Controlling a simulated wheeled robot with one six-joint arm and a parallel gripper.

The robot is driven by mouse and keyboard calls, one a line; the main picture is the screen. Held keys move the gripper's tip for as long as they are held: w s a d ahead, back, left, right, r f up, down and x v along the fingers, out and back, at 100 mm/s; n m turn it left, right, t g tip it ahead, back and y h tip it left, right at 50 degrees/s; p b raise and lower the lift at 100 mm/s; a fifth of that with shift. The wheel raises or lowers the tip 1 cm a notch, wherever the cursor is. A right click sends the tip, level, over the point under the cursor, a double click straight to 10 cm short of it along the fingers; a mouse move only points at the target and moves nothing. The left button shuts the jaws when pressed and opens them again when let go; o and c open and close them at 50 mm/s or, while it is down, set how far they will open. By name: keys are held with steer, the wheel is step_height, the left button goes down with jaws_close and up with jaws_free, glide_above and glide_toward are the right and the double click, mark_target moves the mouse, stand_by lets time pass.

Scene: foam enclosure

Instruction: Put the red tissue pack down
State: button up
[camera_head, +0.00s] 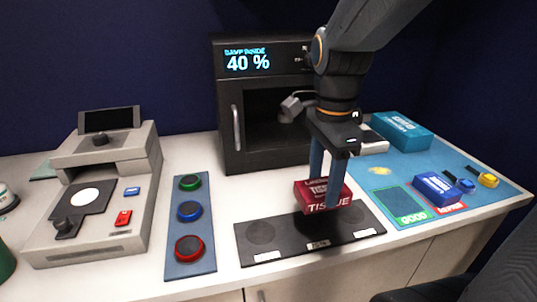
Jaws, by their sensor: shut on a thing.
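The red tissue pack (312,197) is a small dark red box with white lettering. My gripper (328,180) points down from above and is shut on the pack, one finger on either side of it. The pack is over the black mat (267,238), which has round marks and small white labels along its front edge. I cannot tell whether the pack touches the mat or hangs just above it. The pack hides part of the mat's middle.
A blue button panel (190,240) and a grey machine (100,215) are at left. On the blue mat (470,212) at right lie a blue pack (437,188), a teal box (401,132) and small items.

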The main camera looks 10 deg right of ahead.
steer(key=w+p, duration=0.2)
steer(key=w, duration=1)
steer(key=f, duration=0.2)
steer(key=f+p, duration=0.1)
steer(key=f, duration=0.2)
steer(key=shift+w+f, duration=0.2)
steer(key=shift+f, duration=0.15)
steer(key=shift+w+f+p, duration=0.25)
steer(key=shift+f+p, duration=0.05)
steer(key=shift+f, duration=0.35)
steer(key=shift+f, duration=0.15)
steer(key=o, duration=1)
steer(key=shift+o, duration=0.2)
step_height(320, 180, up, 8)
steer(key=b, duration=0.1)
steer(key=shift+f, duration=0.1)
